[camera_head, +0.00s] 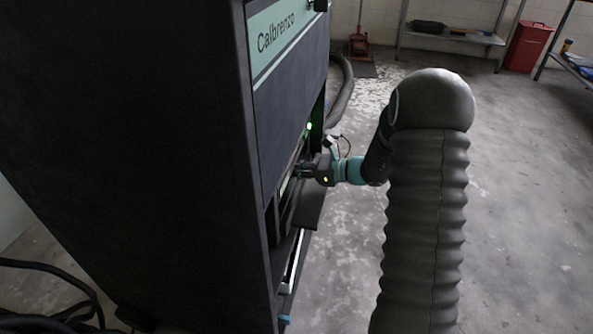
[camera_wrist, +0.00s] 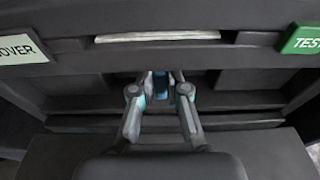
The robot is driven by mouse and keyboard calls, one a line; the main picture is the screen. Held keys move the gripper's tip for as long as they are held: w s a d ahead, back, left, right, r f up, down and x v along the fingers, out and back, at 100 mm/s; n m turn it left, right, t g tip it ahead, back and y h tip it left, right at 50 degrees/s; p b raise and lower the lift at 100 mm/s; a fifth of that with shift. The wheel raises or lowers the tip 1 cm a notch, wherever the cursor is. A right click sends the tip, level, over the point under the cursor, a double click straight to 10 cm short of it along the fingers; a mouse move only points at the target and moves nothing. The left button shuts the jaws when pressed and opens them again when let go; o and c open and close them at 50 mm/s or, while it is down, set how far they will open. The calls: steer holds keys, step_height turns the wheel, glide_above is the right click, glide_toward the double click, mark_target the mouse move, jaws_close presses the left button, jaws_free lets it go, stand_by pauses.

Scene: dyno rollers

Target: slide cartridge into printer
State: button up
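The printer is the tall dark cabinet marked "Calbrenzo" (camera_head: 285,95), filling the left of the head view. My gripper (camera_head: 303,170) reaches into its front opening from the right. In the wrist view my gripper (camera_wrist: 161,78) points into a dark recess below the panel, its two fingers spaced apart. A small blue-teal piece (camera_wrist: 160,84) shows between or just beyond the fingertips. It may be part of the cartridge, but most of it is hidden, and I cannot tell whether the fingers touch it. No whole cartridge is visible.
A green light (camera_head: 309,126) glows by the opening. A dark ledge (camera_head: 308,208) juts out below my gripper. Open floor (camera_head: 530,180) lies right; a red bin (camera_head: 528,46) stands far back.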

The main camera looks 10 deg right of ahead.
steer(key=o, duration=0.5)
steer(key=v, duration=1.2)
steer(key=shift+r, duration=0.1)
